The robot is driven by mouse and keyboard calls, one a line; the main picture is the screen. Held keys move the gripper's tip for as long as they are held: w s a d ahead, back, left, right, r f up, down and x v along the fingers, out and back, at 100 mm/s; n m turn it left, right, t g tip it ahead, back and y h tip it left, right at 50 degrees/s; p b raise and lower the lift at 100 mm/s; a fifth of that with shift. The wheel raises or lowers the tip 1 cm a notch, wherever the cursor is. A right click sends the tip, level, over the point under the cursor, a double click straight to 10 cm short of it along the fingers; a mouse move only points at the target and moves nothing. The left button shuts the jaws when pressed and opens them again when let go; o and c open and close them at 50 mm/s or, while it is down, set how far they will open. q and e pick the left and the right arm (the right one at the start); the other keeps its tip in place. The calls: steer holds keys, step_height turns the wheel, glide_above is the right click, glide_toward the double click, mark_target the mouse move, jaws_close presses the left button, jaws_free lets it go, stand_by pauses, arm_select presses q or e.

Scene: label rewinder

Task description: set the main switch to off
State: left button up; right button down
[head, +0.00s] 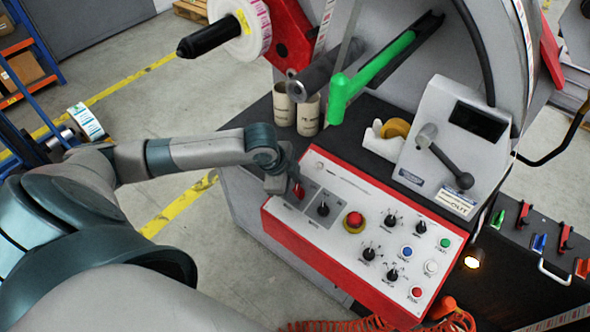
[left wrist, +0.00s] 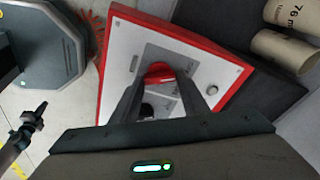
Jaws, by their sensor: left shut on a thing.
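The control panel (head: 343,198) is a white plate in a red frame on the front of the machine. The red rotary main switch (head: 299,191) sits on a grey plate at the panel's left end. My left gripper (head: 288,182) reaches it from the left and hides part of it. In the left wrist view the two fingers (left wrist: 162,76) stand on either side of the red knob (left wrist: 159,71), shut on it. The knob's exact angle and its labels are too small or covered to read. My right gripper is not in view.
A black knob (head: 323,209) sits just right of the main switch. A red emergency button (head: 354,220) on yellow and several other knobs and buttons follow to the right. Cardboard cores (head: 308,115) stand behind the panel. Floor is open on the left.

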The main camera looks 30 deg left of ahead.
arm_select(q)
steer(key=shift+n, duration=0.3)
steer(key=o, duration=1.1)
steer(key=shift+c, duration=0.2)
steer(key=shift+r, duration=0.1)
steer(key=b+v, duration=0.3)
steer(key=v, duration=1.4)
steer(key=shift+r, duration=0.15)
steer(key=shift+s, duration=0.1)
